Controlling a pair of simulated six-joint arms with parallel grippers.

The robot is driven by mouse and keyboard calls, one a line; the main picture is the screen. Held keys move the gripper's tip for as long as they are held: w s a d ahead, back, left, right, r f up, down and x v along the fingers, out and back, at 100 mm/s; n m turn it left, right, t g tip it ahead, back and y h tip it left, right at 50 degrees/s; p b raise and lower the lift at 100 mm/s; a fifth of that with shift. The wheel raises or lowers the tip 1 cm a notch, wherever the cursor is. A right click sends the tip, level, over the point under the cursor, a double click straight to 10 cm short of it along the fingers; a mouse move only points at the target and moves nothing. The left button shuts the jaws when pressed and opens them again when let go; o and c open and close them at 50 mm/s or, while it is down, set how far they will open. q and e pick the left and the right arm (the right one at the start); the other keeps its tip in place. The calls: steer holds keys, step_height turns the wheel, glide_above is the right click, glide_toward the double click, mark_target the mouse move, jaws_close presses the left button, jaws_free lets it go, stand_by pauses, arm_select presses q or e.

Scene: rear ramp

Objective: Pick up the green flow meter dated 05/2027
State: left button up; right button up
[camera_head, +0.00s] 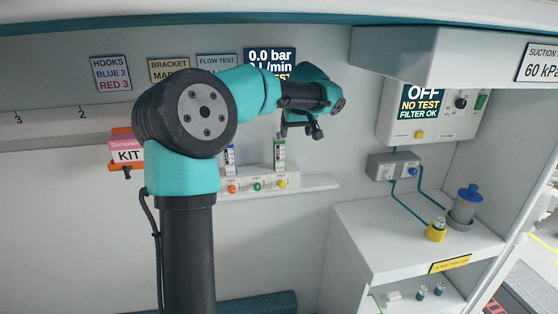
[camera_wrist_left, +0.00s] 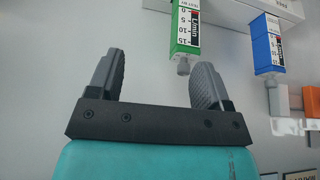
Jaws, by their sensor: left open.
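A green flow meter (camera_head: 279,152) stands upright on the small wall shelf, right of a blue flow meter (camera_head: 230,158). In the left wrist view the green flow meter (camera_wrist_left: 187,30) is at the top, beyond my fingers and nearer the right one; the blue flow meter (camera_wrist_left: 267,48) is farther right. No 05/2027 date can be read on either. My left gripper (camera_head: 298,130) is open and empty, just above the green meter in the head view. Its spread fingers also show in the wrist view (camera_wrist_left: 160,78), apart from both meters. My right gripper is not in view.
A white panel (camera_head: 244,187) with red, green and yellow knobs sits below the meters on a shelf (camera_head: 318,183). An orange holder with a KIT label (camera_head: 126,152) hangs at left. A white cabinet (camera_head: 380,225) and an overhead box (camera_head: 440,62) stand at right.

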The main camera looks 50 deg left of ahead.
mark_target(278, 137)
arm_select(q)
steer(key=s+a+r+n+y, duration=0.1)
steer(key=s+a+r, duration=0.1)
steer(key=r, duration=0.3)
steer(key=shift+s+a+r+n, duration=0.25)
steer(key=shift+s+n, duration=0.15)
steer(key=shift+s, duration=0.15)
steer(key=shift+x, duration=3.4)
steer(key=shift+d, duration=0.1)
steer(key=shift+x, duration=2.65)
steer(key=shift+d, duration=0.1)
jaws_close()
